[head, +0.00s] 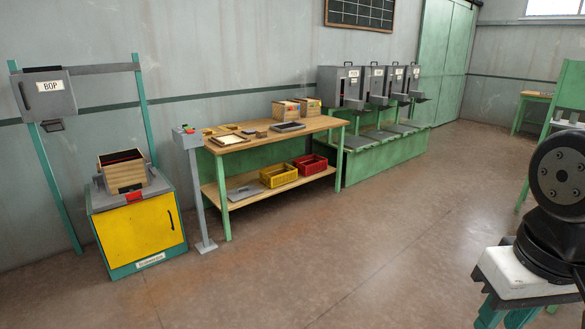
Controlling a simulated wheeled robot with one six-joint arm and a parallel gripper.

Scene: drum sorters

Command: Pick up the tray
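A wooden workbench (300,128) stands against the wall. On its top lies a wood-framed shallow tray (228,140) with a pale inside, near the left end. A dark grey shallow tray (288,127) lies flat further right on the same top. A flat grey tray-like piece (244,192) lies on the bench's lower shelf. I cannot tell which of these is the tray of the task. My gripper is not in view; only part of my arm shows at the right edge, well apart from the bench.
Yellow (278,176) and red (310,164) crates sit on the lower shelf. Wooden boxes (286,109) stand at the bench's back. A grey post (197,190) stands at its left front, beside a yellow-doored cabinet (140,232). Grey machines (346,87) stand right. The floor in front is clear.

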